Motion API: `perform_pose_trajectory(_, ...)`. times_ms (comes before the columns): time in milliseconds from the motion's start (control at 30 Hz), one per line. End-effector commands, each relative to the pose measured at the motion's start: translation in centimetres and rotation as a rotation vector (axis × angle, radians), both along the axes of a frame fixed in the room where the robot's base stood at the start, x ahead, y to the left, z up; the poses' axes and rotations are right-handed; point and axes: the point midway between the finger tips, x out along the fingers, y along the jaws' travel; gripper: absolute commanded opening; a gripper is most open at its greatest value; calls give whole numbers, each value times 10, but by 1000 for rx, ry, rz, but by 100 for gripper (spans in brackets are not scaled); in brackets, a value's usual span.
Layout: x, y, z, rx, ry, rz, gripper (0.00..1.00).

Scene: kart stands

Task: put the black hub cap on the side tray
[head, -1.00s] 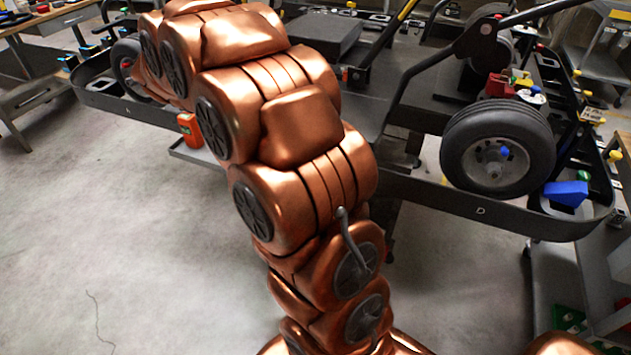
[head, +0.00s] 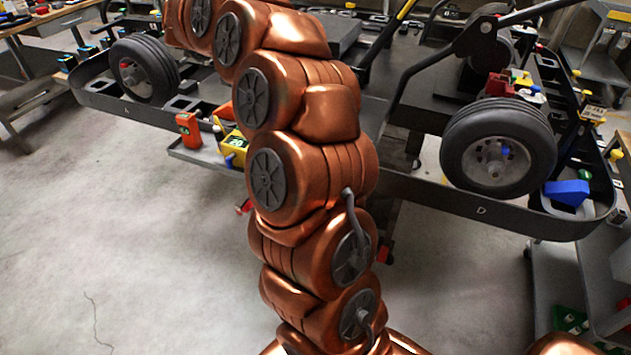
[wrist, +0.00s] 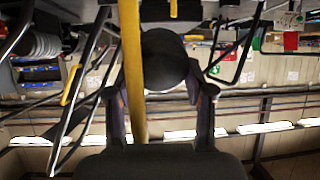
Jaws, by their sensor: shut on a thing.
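In the wrist view, a dark round cap (wrist: 165,58), which looks like the black hub cap, sits between the fingertips of my gripper (wrist: 162,92). The fingers are closed on it from both sides. In the head view my copper arm runs up past the top edge, so my gripper and the cap are out of sight there. A low grey tray (head: 199,157) on the near side of the kart, left of my arm, looks like the side tray. An orange item (head: 188,128) and a yellow item (head: 234,148) stand on it. My arm hides its right part.
The kart's left wheel (head: 145,68) and right wheel (head: 498,147) flank my arm. A black bumper rail (head: 450,197) runs along the near side. In the wrist view a yellow bar (wrist: 132,75) passes close by the cap. The floor (head: 130,230) at left is clear.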

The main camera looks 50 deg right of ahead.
Motion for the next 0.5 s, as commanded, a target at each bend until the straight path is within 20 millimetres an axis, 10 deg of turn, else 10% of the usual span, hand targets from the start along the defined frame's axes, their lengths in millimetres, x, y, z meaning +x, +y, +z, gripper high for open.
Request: perform_pose_trajectory(500,-99,-76,-39,244,22,-554,11)
